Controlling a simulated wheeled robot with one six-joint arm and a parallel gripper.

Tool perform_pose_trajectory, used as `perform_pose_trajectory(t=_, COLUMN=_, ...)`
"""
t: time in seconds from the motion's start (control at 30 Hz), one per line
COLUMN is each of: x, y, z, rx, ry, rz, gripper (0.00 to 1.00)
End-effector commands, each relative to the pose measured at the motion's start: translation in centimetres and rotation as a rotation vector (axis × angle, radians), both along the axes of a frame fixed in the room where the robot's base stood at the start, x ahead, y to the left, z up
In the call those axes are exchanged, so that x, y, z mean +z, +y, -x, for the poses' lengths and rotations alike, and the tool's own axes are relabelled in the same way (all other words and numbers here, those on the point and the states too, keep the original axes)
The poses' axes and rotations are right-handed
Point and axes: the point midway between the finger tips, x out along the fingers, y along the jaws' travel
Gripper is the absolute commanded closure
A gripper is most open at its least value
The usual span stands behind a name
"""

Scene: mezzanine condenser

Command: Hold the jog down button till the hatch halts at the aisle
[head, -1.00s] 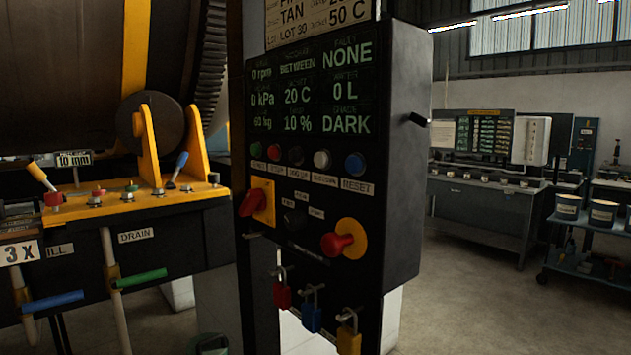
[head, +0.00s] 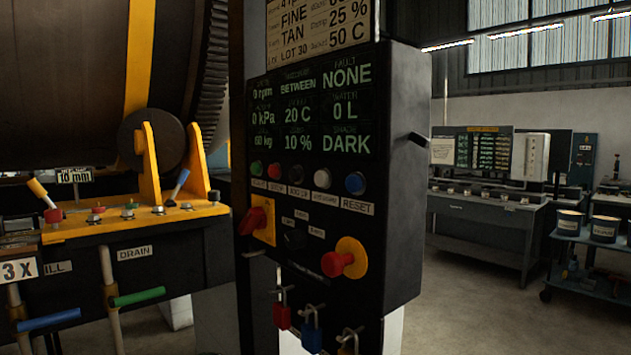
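A black control panel (head: 398,215) stands in the middle of the head view. Its row of buttons runs green, red, black, white, blue. The white button (head: 322,178) sits above a blurred label that seems to read jog down. The black button (head: 297,174) is just left of it, and the blue reset button (head: 355,183) just right. The screen (head: 311,110) shows 0 rpm, BETWEEN, fault NONE, 0 kPa, 20 C, 0 L and DARK. The big dark drum (head: 60,80) with a yellow band is at the left; I cannot make out its hatch. My gripper is not in view.
A red mushroom button (head: 336,263) and a red rotary switch (head: 254,221) sit low on the panel, with padlocks (head: 312,338) hanging below. A lever rack (head: 150,225) is at left. A bench (head: 480,215) and cart (head: 590,270) stand at right, with open floor before them.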

Motion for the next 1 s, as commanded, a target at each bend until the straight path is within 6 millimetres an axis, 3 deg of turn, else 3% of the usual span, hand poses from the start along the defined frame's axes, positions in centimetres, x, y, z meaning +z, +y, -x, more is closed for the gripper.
perform_pose_trajectory(t=0.03, x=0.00, y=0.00, z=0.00, rx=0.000, ry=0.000, rz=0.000, gripper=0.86)
perform_pose_trajectory(t=0.1, x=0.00, y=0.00, z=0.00, rx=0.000, ry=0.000, rz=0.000, gripper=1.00)
perform_pose_trajectory(t=1.0, x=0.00, y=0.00, z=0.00, rx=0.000, ry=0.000, rz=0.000, gripper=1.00)
